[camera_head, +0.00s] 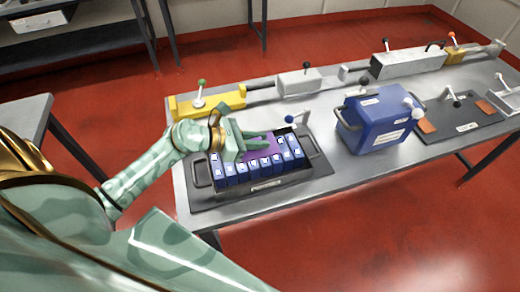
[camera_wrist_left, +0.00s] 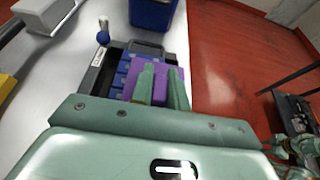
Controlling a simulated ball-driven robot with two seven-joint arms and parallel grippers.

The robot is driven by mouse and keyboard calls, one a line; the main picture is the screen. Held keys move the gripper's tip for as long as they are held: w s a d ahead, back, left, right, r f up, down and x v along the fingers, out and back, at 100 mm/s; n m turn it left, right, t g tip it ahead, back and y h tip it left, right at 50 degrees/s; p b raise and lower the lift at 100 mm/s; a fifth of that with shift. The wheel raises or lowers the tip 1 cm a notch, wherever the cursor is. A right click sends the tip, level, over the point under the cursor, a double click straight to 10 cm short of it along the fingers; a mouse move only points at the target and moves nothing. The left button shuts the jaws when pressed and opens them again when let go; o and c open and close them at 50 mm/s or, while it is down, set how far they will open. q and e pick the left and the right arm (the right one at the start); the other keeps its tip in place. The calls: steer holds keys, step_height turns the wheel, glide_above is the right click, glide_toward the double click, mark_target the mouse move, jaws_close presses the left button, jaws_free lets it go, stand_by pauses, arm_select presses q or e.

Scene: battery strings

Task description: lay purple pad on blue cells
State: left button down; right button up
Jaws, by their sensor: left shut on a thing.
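Blue cells (camera_head: 262,166) stand in a row in a dark tray with side handles on the bench. The purple pad (camera_head: 262,148) is flat above the cells, towards the tray's back side. My left gripper (camera_head: 256,143) is shut on the purple pad. In the left wrist view the pad (camera_wrist_left: 162,93) sits between the two fingers, with blue cells (camera_wrist_left: 122,78) showing beside it. I cannot tell whether the pad touches the cells. My right gripper's fingers are not seen.
A blue box (camera_head: 378,122) with a white knob stands right of the tray. A blue-knobbed lever (camera_head: 291,119) is just behind the tray. A yellow block (camera_head: 208,103) and grey fixtures line the bench's back. Bare bench lies between tray and box.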

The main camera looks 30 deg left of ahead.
arm_select(q)
steer(key=w+f, duration=0.1)
steer(key=w+a+f+b, duration=0.1)
steer(key=f, duration=0.1)
steer(key=shift+w+f, duration=0.15)
steer(key=shift+w+a+f+b, duration=0.15)
steer(key=shift+f+b, duration=0.1)
steer(key=shift+f, duration=0.65)
steer(key=shift+w+d+f+b, duration=0.1)
steer(key=shift+f+b, duration=0.15)
steer(key=shift+f, duration=0.6)
steer(key=shift+f, duration=0.2)
steer(key=c, duration=1.4)
jaws_free()
steer(key=shift+o, duration=0.2)
